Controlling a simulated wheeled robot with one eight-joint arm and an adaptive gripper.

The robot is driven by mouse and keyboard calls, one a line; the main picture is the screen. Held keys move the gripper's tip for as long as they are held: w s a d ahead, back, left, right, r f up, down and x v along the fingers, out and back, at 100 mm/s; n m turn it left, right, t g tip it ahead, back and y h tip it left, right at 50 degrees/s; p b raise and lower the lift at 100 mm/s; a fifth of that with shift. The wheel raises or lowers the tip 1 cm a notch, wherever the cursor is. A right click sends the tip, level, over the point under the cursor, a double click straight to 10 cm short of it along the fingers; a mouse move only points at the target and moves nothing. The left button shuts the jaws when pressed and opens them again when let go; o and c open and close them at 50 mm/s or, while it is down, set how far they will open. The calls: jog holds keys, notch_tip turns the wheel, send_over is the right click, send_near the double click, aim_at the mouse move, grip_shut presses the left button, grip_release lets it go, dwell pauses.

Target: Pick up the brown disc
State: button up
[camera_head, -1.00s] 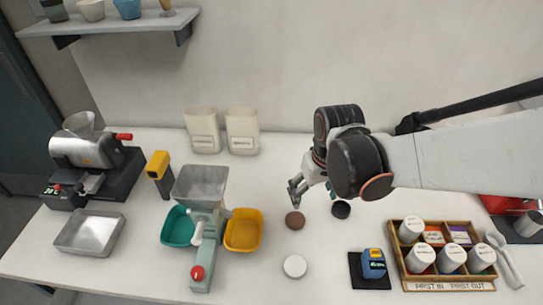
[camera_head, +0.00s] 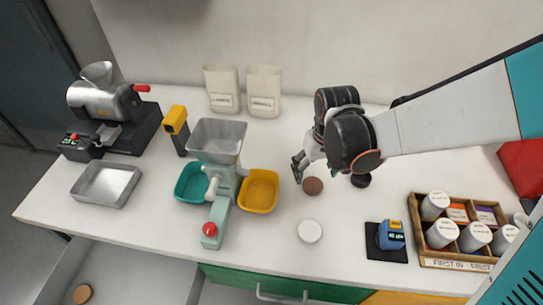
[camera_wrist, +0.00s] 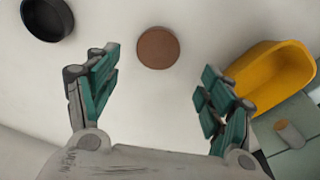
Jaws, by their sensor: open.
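The brown disc (camera_head: 312,186) lies flat on the white worktop, right of the yellow bin. In the wrist view the brown disc (camera_wrist: 158,47) is whole and unobstructed, just beyond the fingertips and between their lines. My gripper (camera_head: 299,166) is beside the disc on its wall side in the head view, partly hidden by my own arm. In the wrist view my gripper (camera_wrist: 160,75) is open, its two teal-padded fingers wide apart with nothing between them.
A black round cup (camera_head: 361,180) and a white disc (camera_head: 310,231) are nearby. The yellow bin (camera_head: 274,201) is left, beside the hopper machine (camera_head: 218,140). A blue device (camera_head: 391,234) and wooden rack (camera_head: 450,264) stand right. A tan disc (camera_head: 82,294) shows low at left.

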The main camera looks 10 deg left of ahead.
aim_at(313, 185)
jog(key=shift+w+d+f+b, duration=0.1)
jog(key=shift+f+b, duration=0.9)
jog(key=shift+f, duration=0.55)
jog(key=shift+w+d+f+b, duration=0.1)
jog(key=shift+f+b, duration=0.85)
jog(key=shift+f, duration=0.55)
jog(key=shift+r, duration=0.1)
jog(key=shift+c, duration=0.5)
jog(key=c, duration=1.1)
